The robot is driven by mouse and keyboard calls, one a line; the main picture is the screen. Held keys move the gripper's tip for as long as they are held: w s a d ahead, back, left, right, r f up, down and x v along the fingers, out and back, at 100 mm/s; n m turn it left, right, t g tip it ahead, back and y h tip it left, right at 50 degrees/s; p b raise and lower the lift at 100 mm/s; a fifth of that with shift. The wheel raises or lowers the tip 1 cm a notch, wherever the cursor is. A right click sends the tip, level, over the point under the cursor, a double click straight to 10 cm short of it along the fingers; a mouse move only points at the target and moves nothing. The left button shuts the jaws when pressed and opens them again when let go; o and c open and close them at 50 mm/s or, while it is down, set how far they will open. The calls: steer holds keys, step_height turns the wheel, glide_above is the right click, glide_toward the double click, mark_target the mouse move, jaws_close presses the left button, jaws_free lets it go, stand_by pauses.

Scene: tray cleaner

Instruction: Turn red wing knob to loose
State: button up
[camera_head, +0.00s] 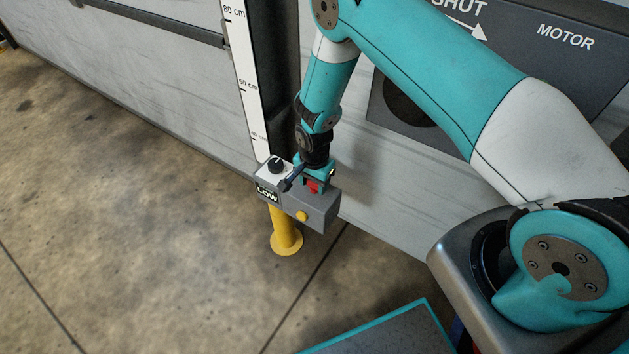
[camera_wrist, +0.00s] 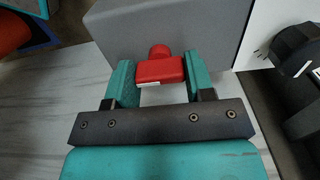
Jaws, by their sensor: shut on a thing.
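The red wing knob (camera_wrist: 160,70) is on the side of a grey box (camera_wrist: 200,25) in the wrist view. My gripper (camera_wrist: 156,75) has its two teal fingers on either side of the knob's wing and is shut on it. In the head view my gripper (camera_head: 314,178) reaches down to the box (camera_head: 318,208), and a bit of the red knob (camera_head: 313,186) shows there. A small white mark shows on the wing's near edge. No "loose" marking is legible in either view.
The box stands on a yellow post (camera_head: 285,235) and carries a black knob (camera_head: 276,165), a "LOW" label (camera_head: 267,192) and a yellow button (camera_head: 302,216). A white height scale (camera_head: 247,80) stands behind it by a grey wall. Open floor (camera_head: 130,220) lies left.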

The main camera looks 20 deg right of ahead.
steer(key=n, duration=0.4)
steer(key=shift+n, duration=0.4)
steer(key=n, duration=0.4)
steer(key=shift+n, duration=0.3)
steer(key=n, duration=0.4)
steer(key=shift+n, duration=2.2)
steer(key=o, duration=0.9)
steer(key=shift+r, duration=0.1)
